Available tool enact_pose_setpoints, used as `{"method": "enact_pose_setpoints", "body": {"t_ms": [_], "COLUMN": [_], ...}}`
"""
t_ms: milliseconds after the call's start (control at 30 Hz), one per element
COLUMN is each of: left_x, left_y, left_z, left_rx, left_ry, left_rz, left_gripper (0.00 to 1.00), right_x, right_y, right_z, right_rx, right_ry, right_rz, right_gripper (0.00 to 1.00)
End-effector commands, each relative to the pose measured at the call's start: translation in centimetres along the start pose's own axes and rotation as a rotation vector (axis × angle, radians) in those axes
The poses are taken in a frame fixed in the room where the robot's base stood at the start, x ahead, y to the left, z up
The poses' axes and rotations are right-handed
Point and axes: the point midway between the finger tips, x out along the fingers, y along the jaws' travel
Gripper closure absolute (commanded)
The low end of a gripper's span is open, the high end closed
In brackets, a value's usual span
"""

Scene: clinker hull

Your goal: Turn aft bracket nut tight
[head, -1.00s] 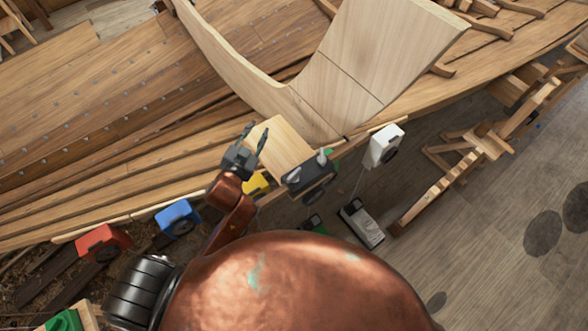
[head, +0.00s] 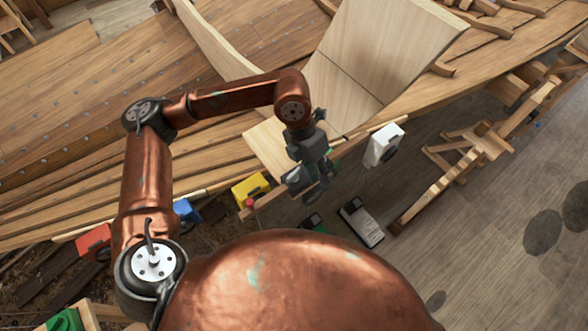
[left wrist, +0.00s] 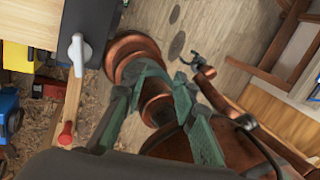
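The dark grey block (head: 297,180) at the hull's edge is partly hidden behind my left gripper (head: 319,183) in the head view. In the left wrist view the block (left wrist: 92,25) carries a light grey lever (left wrist: 78,52). A red knob (left wrist: 66,134) sits at the end of a wooden strip, and also shows in the head view (head: 250,202). I cannot tell which part is the aft bracket nut. My left gripper (left wrist: 162,76) is open and empty, with the lever off to its left. A small dark claw (left wrist: 188,58), seemingly my right gripper, looks open and far from the block.
A yellow box (head: 250,188), a blue box (head: 186,213), a red box (head: 94,240) and a white box (head: 384,146) line the plank edge. A grey-white device (head: 361,222) is lower, near the floor. A wooden trestle (head: 480,145) stands at right. Open floor lies beyond.

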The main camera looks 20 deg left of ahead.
Motion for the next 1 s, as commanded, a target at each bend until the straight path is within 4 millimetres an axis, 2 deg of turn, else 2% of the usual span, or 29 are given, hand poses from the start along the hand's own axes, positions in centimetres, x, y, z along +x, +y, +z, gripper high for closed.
{"method": "enact_pose_setpoints", "body": {"t_ms": [33, 100, 233, 367, 733, 1000], "left_x": [-1.2, -2.5, -3.9, -3.3, 1.9, 3.1], "left_y": [2.6, 5.2, 7.8, 8.7, 10.3, 10.8], "left_z": [0.1, -0.1, -0.4, -0.6, -0.9, -0.9], "left_rx": [-0.019, -0.049, -0.083, -0.091, -0.089, -0.087], "left_ry": [0.009, 0.025, 0.039, 0.047, 0.046, 0.043], "left_rz": [0.108, 0.218, 0.326, 0.347, 0.342, 0.342], "left_gripper": [0.74, 0.74, 0.74, 0.74, 0.74, 0.74], "right_x": [0.0, 0.0, -0.1, -0.5, -2.1, -2.4], "right_y": [0.0, 0.0, 0.0, -0.1, -0.5, -0.5], "right_z": [0.0, 0.0, 0.0, 0.0, -0.2, -0.2], "right_rx": [0.000, 0.000, 0.000, 0.000, 0.003, 0.003], "right_ry": [0.000, 0.000, -0.001, -0.001, 0.000, 0.000], "right_rz": [0.000, 0.000, 0.000, -0.001, -0.006, -0.006], "right_gripper": [0.39, 0.39, 0.39, 0.39, 0.39, 0.39]}}
